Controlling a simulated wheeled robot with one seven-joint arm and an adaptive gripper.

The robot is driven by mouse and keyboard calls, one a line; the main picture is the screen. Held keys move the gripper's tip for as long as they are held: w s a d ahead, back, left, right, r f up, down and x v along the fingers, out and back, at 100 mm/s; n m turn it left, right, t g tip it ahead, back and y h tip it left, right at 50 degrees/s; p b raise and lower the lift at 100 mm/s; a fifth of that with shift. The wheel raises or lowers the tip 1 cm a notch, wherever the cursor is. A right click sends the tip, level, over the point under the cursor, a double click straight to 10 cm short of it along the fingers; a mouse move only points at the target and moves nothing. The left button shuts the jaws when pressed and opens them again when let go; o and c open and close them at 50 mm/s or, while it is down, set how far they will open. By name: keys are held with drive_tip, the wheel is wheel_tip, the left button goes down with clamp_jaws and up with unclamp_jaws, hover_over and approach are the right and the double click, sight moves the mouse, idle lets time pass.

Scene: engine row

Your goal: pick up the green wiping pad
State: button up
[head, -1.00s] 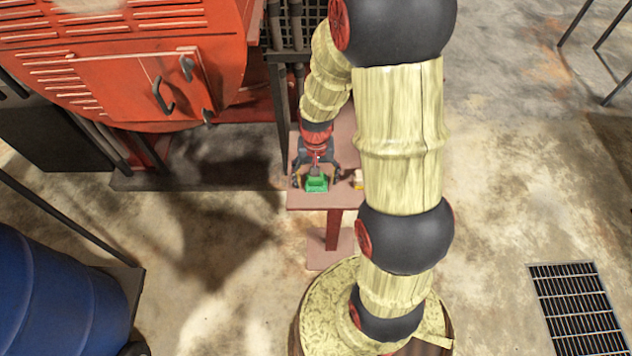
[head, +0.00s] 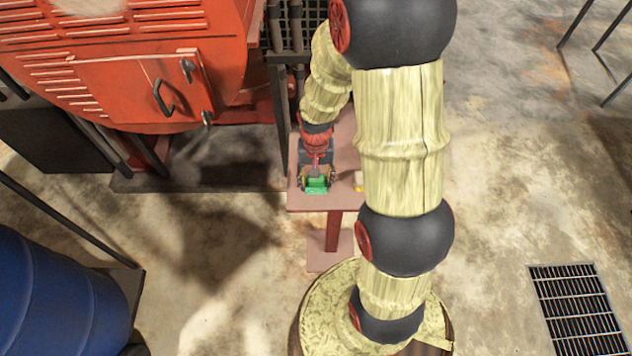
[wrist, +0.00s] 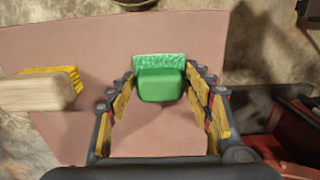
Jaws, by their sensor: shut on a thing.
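The green wiping pad (head: 317,184) lies on the small reddish table (head: 310,205), near its front edge in the head view. In the wrist view the pad (wrist: 160,84) shows a smooth green block with a lighter textured strip along its far side. My gripper (head: 316,180) is at the pad, its two fingers closed in on the pad's left and right sides. In the wrist view my gripper (wrist: 160,85) has its fingertips against the pad's sides. I cannot tell whether the pad is clear of the tabletop.
A brush with a pale block and yellow bristles (wrist: 40,90) lies on the table to the left in the wrist view. A red machine (head: 130,60) stands behind the table at left. A blue barrel (head: 55,290) is at lower left, a floor grate (head: 577,307) at lower right.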

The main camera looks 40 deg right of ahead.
drive_tip(key=shift+r, duration=0.1)
drive_tip(key=shift+r+p, duration=0.35)
drive_tip(key=shift+r, duration=0.25)
wheel_tip(320, 180, up, 3)
drive_tip(key=shift+s+a+f+p, duration=0.1)
drive_tip(key=shift+f+p, duration=0.1)
drive_tip(key=shift+p, duration=0.45)
drive_tip(key=s+a+r+p, duration=0.4)
drive_tip(key=s+a+r, duration=0.5)
drive_tip(key=s, duration=0.1)
drive_tip(key=shift+a, duration=0.3)
drive_tip(key=shift+w, duration=0.1)
drive_tip(key=o, duration=0.6)
drive_tip(key=shift+c, duration=1.4)
